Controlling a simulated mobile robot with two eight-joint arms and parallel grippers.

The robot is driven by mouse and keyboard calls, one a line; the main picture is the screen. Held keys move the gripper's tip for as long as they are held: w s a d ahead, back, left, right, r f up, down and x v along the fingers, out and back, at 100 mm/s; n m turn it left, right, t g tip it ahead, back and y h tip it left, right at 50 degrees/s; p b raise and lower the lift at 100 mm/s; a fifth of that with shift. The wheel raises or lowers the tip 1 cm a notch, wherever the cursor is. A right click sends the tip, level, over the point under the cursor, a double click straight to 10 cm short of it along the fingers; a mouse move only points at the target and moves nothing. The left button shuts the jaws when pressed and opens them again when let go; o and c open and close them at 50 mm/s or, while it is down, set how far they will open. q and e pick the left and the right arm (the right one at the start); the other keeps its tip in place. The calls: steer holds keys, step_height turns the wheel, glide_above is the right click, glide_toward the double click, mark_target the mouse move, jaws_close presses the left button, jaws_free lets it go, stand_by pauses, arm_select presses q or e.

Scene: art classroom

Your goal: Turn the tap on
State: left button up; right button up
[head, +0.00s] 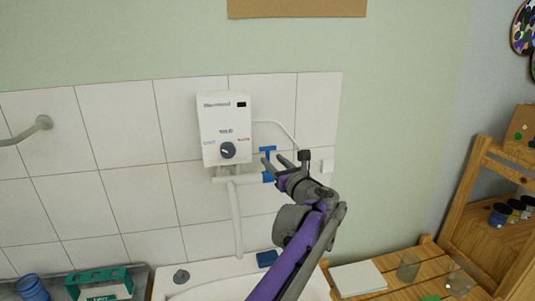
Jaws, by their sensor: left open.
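The tap has a blue handle (267,150) on the white pipe (240,179) under the white wall water heater (226,130). A blue part of the tap also shows lower, at the right end of the pipe. My left gripper (285,160) is open at the tap's right, its fingers pointing up and left towards the blue handle. The fingers overlap the handle's lower part in the view, so I cannot tell whether they touch it. My left arm hides part of the sink (215,289) below. My right gripper is out of view.
A blue block (267,258) and a dark knob (181,276) are on the sink's back rim. A green rack (98,280) and blue cup (32,287) stand at left. A slatted wooden table (400,288) holds white paper (358,277) and a glass (408,266) at right.

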mark_target(268, 155)
arm_select(q)
steer(key=shift+p+x, duration=0.3)
steer(key=shift+x, duration=2.05)
steer(key=shift+c, duration=0.3)
jaws_close()
